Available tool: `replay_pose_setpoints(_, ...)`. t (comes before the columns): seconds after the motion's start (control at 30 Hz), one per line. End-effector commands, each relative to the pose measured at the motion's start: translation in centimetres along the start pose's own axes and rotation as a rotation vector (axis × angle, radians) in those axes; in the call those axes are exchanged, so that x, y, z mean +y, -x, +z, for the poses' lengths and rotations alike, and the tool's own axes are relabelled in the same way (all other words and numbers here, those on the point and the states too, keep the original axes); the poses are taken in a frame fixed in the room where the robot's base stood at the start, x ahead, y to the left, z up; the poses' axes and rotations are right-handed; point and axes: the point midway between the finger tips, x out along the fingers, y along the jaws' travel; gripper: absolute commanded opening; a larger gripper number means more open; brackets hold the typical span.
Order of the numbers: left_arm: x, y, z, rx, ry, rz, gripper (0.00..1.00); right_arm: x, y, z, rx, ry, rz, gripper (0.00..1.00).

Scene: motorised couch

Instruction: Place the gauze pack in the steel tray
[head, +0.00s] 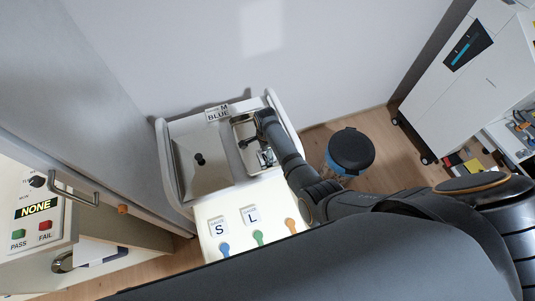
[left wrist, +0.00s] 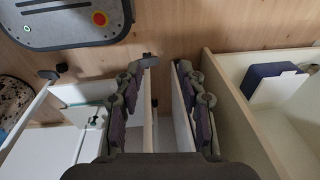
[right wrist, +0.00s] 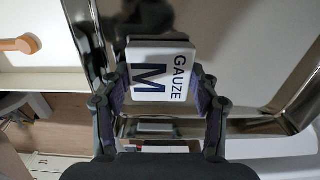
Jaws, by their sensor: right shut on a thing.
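The white gauze pack (right wrist: 162,72), marked "GAUZE M" in dark letters, is between the fingers of my right gripper (right wrist: 160,98) in the right wrist view. My right gripper is shut on it. The shiny steel tray (right wrist: 235,40) lies beneath and around the pack in that view; whether the pack touches its floor I cannot tell. In the head view, my right gripper (head: 258,152) is over the open steel tray (head: 240,128), and its arm hides the tray's right part. My left gripper (left wrist: 158,95) is open and empty in the left wrist view.
A lidded steel container (head: 190,178) with a black knob stands left of the tray on the white cart. An "M BLUE" sign (head: 218,114) stands behind. Gauze S (head: 218,228) and gauze L (head: 251,216) packs lie in front. A dark-lidded bin (head: 350,150) stands right.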

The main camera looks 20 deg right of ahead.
Motion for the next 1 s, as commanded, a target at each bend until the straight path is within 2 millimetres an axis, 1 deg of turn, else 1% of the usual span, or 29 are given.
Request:
replay_pose_setpoints(0.03, 0.2, 0.1, -0.3, 0.005, 0.001, 0.002, 0.40, 0.0, 0.1, 0.0, -0.001, 0.000, 0.001, 0.42)
replay_pose_setpoints(0.1, 0.1, 0.1, -0.2, 0.002, 0.001, 0.001, 0.40, 0.1, 0.0, 0.0, -0.001, 0.001, 0.001, 0.42)
replay_pose_setpoints(0.17, -0.2, -0.1, 0.3, -0.006, -0.001, -0.003, 0.40, 0.1, -0.2, 0.0, -0.001, 0.001, 0.002, 0.42)
replay_pose_setpoints(0.27, -0.9, -0.2, 1.7, -0.026, -0.006, -0.011, 0.40, 0.1, -0.5, 0.0, 0.000, 0.001, 0.002, 0.42)
replay_pose_setpoints(0.3, -1.1, -0.2, 2.2, -0.033, -0.007, -0.013, 0.40, 0.1, -0.6, 0.0, 0.000, 0.001, 0.002, 0.62)
replay_pose_setpoints(0.37, -1.2, -0.1, 2.8, -0.042, -0.008, -0.015, 0.40, 0.1, -0.5, 0.0, 0.000, 0.001, 0.002, 0.71)
replay_pose_setpoints(0.47, -1.2, -0.1, 2.9, -0.043, -0.008, -0.015, 0.40, 0.1, -0.5, 0.0, 0.000, 0.001, 0.002, 0.71)
replay_pose_setpoints(0.67, -1.0, -0.1, 2.1, -0.032, -0.007, -0.012, 0.40, 0.0, -0.4, 0.0, 0.000, 0.001, 0.001, 0.71)
replay_pose_setpoints(0.77, -0.9, 0.6, 1.6, -0.026, -0.006, -0.011, 0.40, 0.0, 0.6, 0.0, -0.001, 0.001, 0.000, 0.71)
replay_pose_setpoints(0.87, -1.0, 2.7, 1.2, -0.024, -0.005, -0.010, 0.40, 0.0, 2.6, 0.0, 0.000, 0.001, 0.000, 0.71)
replay_pose_setpoints(1.0, -1.2, 6.1, 0.8, -0.024, -0.005, -0.010, 0.40, 0.0, 5.9, 0.0, 0.000, 0.001, 0.001, 0.71)
